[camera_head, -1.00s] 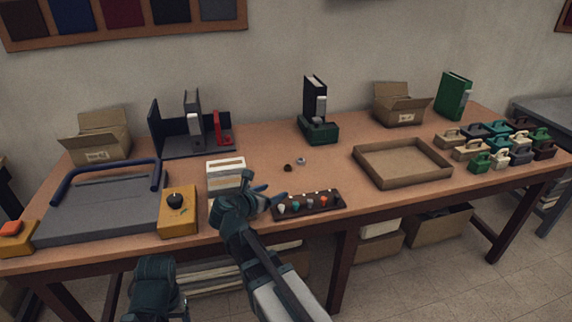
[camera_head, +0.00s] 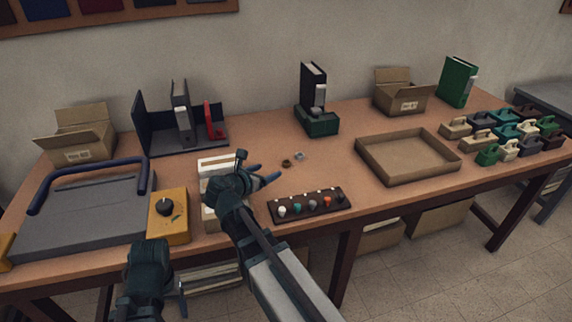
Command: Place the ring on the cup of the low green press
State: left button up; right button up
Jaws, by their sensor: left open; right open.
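A low dark green press (camera_head: 318,121) stands at the back middle of the table, with a black binder-like upright and a grey part above it. The cup on it is too small to make out clearly. Two small round pieces lie on the bare table in front of it: a dark brown one (camera_head: 286,163) and a silvery one (camera_head: 300,155). I cannot tell which is the ring. My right gripper (camera_head: 267,174) is open, its blue fingertips just short and left of these pieces, touching neither. My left gripper (camera_head: 182,298) is low at the table's front edge, partly hidden and far from them.
A dark strip of coloured knobs (camera_head: 309,205) lies in front of my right gripper. A white box (camera_head: 219,163) and a yellow block (camera_head: 168,217) stand left. An empty brown tray (camera_head: 407,157) lies right. The table between the small pieces and press is clear.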

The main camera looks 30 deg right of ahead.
jog(key=b, duration=0.2)
send_near(285, 163)
jog(key=shift+x, duration=1)
jog(key=shift+w+d, duration=0.2)
jog(key=shift+d, duration=0.3)
jog(key=shift+w+d+f+b, duration=0.25)
jog(key=shift+d+f+b, duration=0.15)
jog(key=shift+b, duration=0.15)
jog(key=b+x, duration=0.1)
jog(key=x, duration=0.3)
jog(key=shift+w+f+b, duration=0.1)
jog(key=shift+b, duration=0.2)
grip_shut()
